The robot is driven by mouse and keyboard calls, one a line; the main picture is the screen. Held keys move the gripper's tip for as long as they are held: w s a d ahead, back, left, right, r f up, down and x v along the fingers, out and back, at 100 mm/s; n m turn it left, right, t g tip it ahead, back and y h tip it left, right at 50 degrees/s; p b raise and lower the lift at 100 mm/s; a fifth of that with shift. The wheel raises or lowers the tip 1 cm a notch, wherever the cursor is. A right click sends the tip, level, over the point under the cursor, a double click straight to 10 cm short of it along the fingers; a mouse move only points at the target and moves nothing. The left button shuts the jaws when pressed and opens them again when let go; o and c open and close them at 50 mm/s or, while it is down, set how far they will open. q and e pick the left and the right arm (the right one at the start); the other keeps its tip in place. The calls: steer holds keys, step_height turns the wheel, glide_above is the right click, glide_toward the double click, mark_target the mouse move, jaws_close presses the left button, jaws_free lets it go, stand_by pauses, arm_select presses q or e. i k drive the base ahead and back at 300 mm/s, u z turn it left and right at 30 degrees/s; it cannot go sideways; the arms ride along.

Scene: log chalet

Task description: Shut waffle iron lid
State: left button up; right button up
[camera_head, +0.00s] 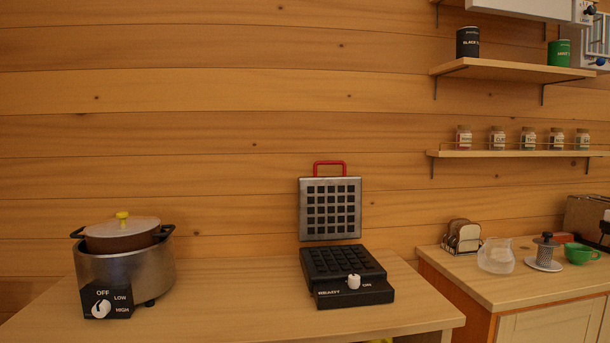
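The waffle iron (340,291) stands on the wooden counter near its right part. Its black base has a dark grid plate and a white knob on the front. The lid (330,209) stands open and upright behind the base, with its gridded inner face toward me. A red handle (329,164) is at the lid's top edge. Neither of my grippers shows in the head view.
A steel cooker (124,280) with a brown lidded pot (121,238) stands at the left of the counter (232,300). Counter between it and the waffle iron is clear. A second counter (510,285) at right holds a glass pitcher (496,257) and green cup (579,254). Shelves hang above.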

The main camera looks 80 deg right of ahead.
mark_target(330, 208)
steer(key=u, duration=0.65)
steer(key=k, duration=2)
steer(key=z, duration=1.35)
